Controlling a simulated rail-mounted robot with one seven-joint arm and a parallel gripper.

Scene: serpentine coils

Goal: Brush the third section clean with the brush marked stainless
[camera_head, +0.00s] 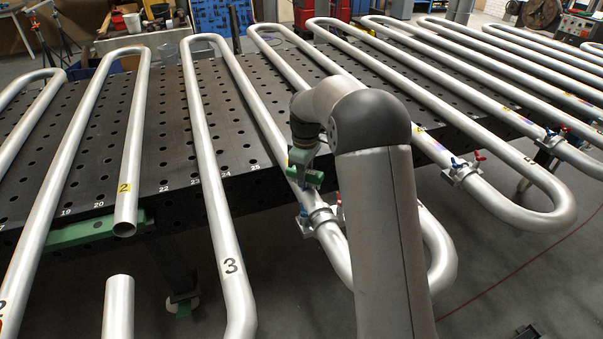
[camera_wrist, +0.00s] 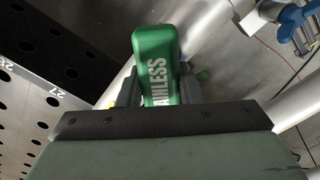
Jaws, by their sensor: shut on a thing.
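My gripper (camera_wrist: 159,88) is shut on a green brush (camera_wrist: 155,50) between its two dark fingers in the wrist view. White letters on the brush read "AINLESS", with the start hidden. In the head view the brush (camera_head: 313,178) shows as a small green block under my gripper (camera_head: 303,168), over the pipe run right of the one marked 3. I cannot tell whether it touches the pipe; its bristles are hidden. A black "3" stands on a grey metal pipe (camera_head: 232,280) at lower centre left. My arm hides part of the pipe run behind it.
A perforated dark table (camera_head: 170,150) lies under the coils. A clamp (camera_head: 318,217) with blue and red handles grips the pipe just below the brush. Another clamp (camera_head: 462,171) sits to the right. An open pipe end (camera_head: 124,228) marked 2 is at left.

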